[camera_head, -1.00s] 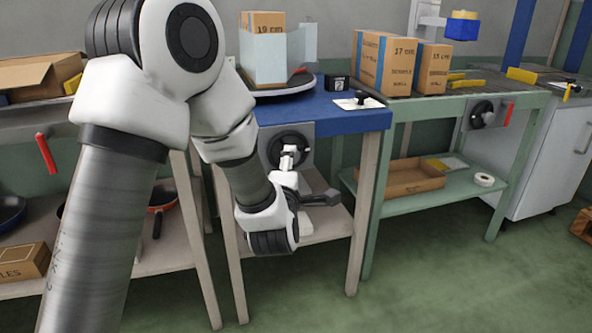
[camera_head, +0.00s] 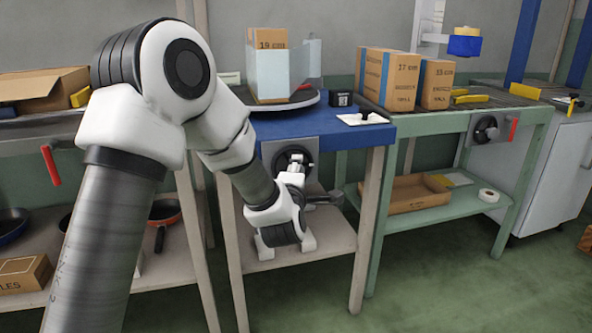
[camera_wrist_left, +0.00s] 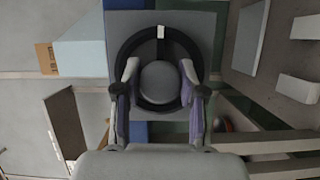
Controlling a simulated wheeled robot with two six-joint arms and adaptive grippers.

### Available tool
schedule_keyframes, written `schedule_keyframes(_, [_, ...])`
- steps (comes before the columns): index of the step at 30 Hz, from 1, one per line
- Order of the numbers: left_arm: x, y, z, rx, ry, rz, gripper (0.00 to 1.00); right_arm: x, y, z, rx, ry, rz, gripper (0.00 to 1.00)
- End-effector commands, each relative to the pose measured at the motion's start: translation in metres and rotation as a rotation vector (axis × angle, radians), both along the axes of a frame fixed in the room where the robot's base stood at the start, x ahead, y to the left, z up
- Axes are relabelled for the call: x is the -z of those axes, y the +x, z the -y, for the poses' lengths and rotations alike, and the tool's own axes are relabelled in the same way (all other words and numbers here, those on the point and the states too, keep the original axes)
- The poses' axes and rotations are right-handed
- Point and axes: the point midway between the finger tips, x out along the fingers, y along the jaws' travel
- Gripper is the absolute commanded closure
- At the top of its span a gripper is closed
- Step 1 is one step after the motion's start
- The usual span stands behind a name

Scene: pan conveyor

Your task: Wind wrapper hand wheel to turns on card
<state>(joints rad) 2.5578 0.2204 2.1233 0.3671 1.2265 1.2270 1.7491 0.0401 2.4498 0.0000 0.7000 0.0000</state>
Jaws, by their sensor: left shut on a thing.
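The wrapper's black hand wheel (camera_head: 281,158) is on a grey plate on the front of the blue table. In the left wrist view, the wheel's ring (camera_wrist_left: 126,58) has a white mark at its top. My left gripper (camera_head: 297,165) is at the wheel; in the wrist view its fingers (camera_wrist_left: 160,80) are shut on a round grey knob (camera_wrist_left: 160,83) in front of the wheel. A carton marked 19 cm (camera_head: 271,40), partly behind clear film, stands on the turntable (camera_head: 290,103). A small black block with a white label (camera_head: 341,99) is beside it; its writing is unreadable. My right gripper is out of view.
A white plate with a black knob (camera_head: 362,119) lies at the blue table's right edge. The green conveyor bench (camera_head: 440,122) carries cartons and has its own crank wheel (camera_head: 486,129). Pans (camera_head: 165,211) sit on the left lower shelf. The floor in front is free.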

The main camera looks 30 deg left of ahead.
Motion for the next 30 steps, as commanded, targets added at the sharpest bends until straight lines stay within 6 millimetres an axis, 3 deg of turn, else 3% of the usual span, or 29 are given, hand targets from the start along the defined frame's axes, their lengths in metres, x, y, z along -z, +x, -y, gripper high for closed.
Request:
schedule_keyframes(3, [-0.012, 0.0, 0.0, -0.001, 0.068, -0.082, 0.94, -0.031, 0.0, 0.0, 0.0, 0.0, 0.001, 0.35])
schedule_keyframes(9, [-0.011, 0.001, 0.0, -0.001, 0.212, -0.247, 0.94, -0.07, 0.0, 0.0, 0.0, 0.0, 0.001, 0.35])
schedule_keyframes(22, [-0.002, 0.001, -0.001, -0.003, 0.264, -0.304, 0.95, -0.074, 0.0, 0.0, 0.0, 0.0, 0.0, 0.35])
schedule_keyframes(23, [-0.002, 0.001, -0.001, -0.003, 0.263, -0.303, 0.49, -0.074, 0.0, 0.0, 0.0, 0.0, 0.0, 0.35])
schedule_keyframes(24, [-0.002, 0.001, -0.001, -0.004, 0.263, -0.303, 0.35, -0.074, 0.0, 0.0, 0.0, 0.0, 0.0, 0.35])
schedule_keyframes(30, [-0.001, 0.0, -0.001, -0.003, 0.263, -0.306, 0.35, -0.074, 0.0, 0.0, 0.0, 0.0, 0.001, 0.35])
